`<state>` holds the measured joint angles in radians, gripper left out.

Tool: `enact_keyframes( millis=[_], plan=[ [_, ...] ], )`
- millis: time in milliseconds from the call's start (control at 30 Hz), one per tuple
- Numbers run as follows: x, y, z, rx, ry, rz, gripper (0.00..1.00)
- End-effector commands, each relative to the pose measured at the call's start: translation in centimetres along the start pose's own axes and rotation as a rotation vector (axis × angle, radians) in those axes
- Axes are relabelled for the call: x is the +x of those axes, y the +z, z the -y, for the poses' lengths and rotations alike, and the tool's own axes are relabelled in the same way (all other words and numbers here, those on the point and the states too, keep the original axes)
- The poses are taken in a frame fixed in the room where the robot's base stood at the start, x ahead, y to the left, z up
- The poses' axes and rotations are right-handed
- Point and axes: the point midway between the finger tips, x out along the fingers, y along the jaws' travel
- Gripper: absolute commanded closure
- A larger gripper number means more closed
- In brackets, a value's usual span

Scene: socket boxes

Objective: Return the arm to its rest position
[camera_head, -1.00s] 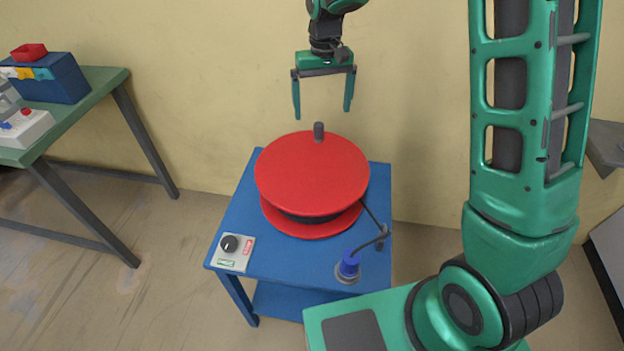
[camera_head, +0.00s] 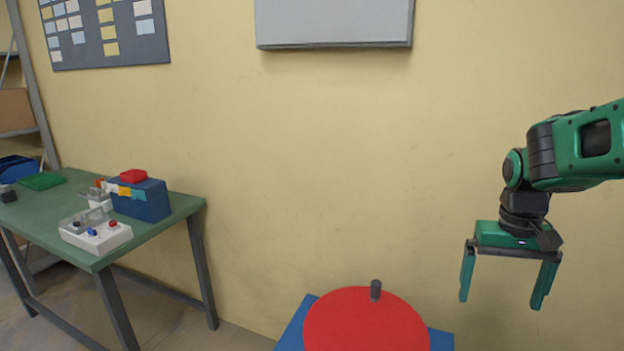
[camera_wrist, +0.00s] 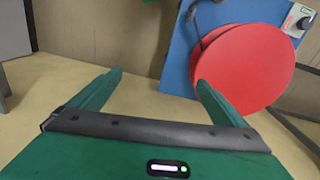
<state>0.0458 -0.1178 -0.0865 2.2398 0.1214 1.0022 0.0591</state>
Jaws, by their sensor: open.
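My gripper (camera_head: 505,282) is open and empty, with its two green fingers apart and pointing down. In the head view it hangs at the right, in front of the yellow wall, to the right of and above the red reel. My green arm reaches in from the right edge.
A red reel (camera_head: 365,325) with a grey peg stands on a blue table (camera_head: 291,335). A green table (camera_head: 50,222) at left bears a blue box (camera_head: 150,203) and a white switch box (camera_head: 97,238). A grey panel (camera_head: 335,22) hangs on the wall. Space around my gripper looks clear.

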Motion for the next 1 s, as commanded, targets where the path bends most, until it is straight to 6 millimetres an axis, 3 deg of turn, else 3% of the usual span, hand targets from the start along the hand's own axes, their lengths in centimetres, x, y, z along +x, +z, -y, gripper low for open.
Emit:
enact_keyframes(
  millis=[33, 200, 400, 500, 667, 1000],
  plan=[
    [-0.2, 1.8, -1.6, 0.032, -0.004, -0.001, 0.03],
    [0.1, 7.7, -5.7, 0.128, -0.018, 0.008, 0.03],
    [1.2, 13.9, -8.3, 0.218, -0.044, 0.019, 0.03],
    [1.8, 15.8, -8.8, 0.244, -0.054, 0.023, 0.03],
    [2.2, 17.1, -9.2, 0.262, -0.062, 0.026, 0.03],
    [2.2, 17.1, -9.2, 0.263, -0.062, 0.026, 0.03]
  ],
)
